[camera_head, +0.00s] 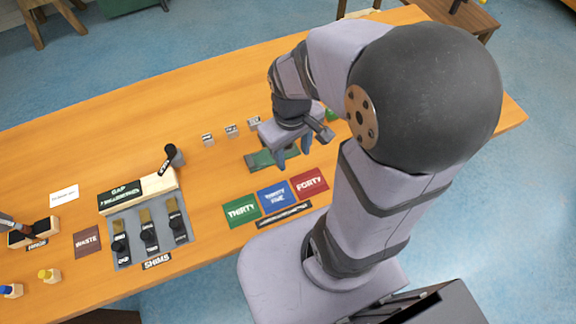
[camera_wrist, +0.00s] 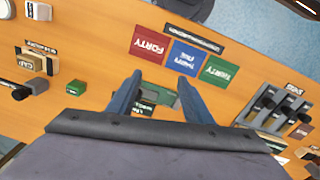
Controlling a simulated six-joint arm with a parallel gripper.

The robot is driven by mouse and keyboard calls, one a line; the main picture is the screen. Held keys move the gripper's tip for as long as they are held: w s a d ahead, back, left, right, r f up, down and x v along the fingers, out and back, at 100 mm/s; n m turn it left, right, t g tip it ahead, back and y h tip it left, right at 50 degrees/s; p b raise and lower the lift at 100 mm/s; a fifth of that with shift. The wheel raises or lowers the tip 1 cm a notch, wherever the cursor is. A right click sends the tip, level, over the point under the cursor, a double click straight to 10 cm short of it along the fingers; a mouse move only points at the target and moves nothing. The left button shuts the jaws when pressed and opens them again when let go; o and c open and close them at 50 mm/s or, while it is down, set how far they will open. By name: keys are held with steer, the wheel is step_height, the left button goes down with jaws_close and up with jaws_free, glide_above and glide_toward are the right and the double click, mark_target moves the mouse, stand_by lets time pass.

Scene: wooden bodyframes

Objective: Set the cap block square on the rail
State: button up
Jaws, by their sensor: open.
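A pale wooden block labelled CAP (camera_wrist: 35,82) lies at the left of the wrist view; my arm appears to hide it in the head view. A dark green piece (camera_head: 262,159) lies on the table under my gripper, and it also shows in the wrist view (camera_wrist: 160,95); it may be the rail, but I cannot tell for certain. My gripper (camera_head: 293,153) is open and empty, its fingers pointing down. In the wrist view my gripper (camera_wrist: 160,78) has a blue-grey finger on each side of the green piece. I cannot tell its height above the table.
Green (camera_head: 241,209), blue (camera_head: 274,196) and red (camera_head: 309,183) number mats lie nearby. A grey shims tray (camera_head: 180,232), a wooden GAP block (camera_head: 138,194) and a brown waste mat (camera_head: 87,242) lie left. Several small labelled cubes (camera_head: 231,130) stand behind.

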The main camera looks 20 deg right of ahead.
steer(key=s+a, duration=0.1)
steer(key=s+m, duration=0.1)
steer(key=s+a+m, duration=0.1)
steer(key=shift+a+f+y, duration=0.25)
steer(key=shift+a+y, duration=0.05)
stand_by(0.4)
